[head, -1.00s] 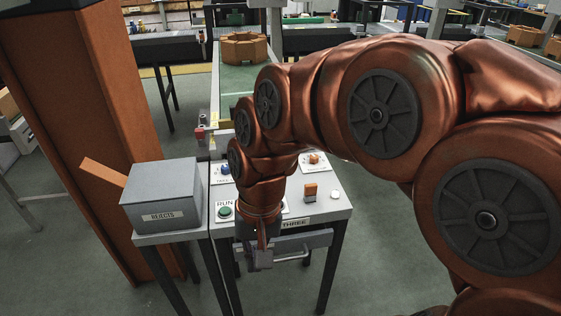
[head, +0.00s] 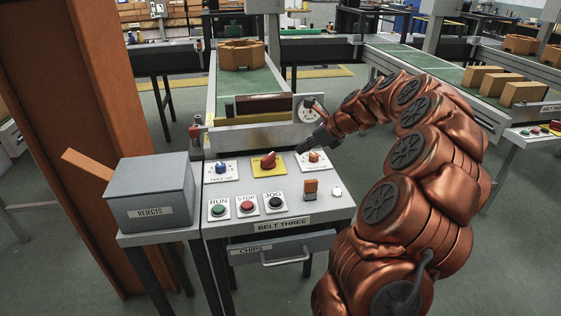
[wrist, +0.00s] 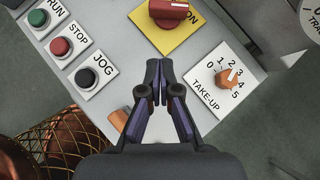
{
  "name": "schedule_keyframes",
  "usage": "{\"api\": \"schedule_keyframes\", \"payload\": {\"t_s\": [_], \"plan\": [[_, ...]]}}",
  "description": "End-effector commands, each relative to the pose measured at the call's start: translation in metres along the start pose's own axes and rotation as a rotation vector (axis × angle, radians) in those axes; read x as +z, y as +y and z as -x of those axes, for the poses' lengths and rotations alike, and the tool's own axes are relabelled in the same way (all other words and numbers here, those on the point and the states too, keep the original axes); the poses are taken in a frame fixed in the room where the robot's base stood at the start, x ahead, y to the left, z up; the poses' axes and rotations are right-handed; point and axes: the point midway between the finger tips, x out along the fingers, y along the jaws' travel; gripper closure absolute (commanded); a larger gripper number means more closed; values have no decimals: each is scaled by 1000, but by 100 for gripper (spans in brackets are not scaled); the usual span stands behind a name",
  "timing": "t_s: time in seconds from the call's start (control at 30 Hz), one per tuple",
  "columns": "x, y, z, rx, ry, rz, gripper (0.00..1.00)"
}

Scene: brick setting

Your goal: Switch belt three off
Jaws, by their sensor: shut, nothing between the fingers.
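The BELT THREE control panel (head: 240,233) stands in front of me. A red rotary knob (head: 268,161) sits on a yellow plate at its back middle; in the wrist view the knob (wrist: 172,10) is at the top, beside the letters "ON". The green RUN (head: 219,210), red STOP (head: 247,206) and black JOG (head: 275,203) buttons line the front left. My gripper (head: 307,147) is over the panel's back right, shut and empty. In the wrist view its fingertips (wrist: 160,68) point between the yellow plate and the orange take-up knob (wrist: 229,78), apparently touching neither.
A blue knob (head: 222,168) is at the panel's back left. An orange block-like control (head: 310,187) and a white button (head: 337,191) are front right. A dial (head: 308,109) rises behind. The grey REJECTS box (head: 150,192) and a brown pillar (head: 75,120) stand left.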

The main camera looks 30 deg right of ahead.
Motion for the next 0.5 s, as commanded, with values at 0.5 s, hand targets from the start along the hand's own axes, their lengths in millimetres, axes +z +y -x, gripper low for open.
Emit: {"api": "schedule_keyframes", "payload": {"t_s": [0.5], "plan": [[-16,-23,2,-38,-14,-101,100]]}}
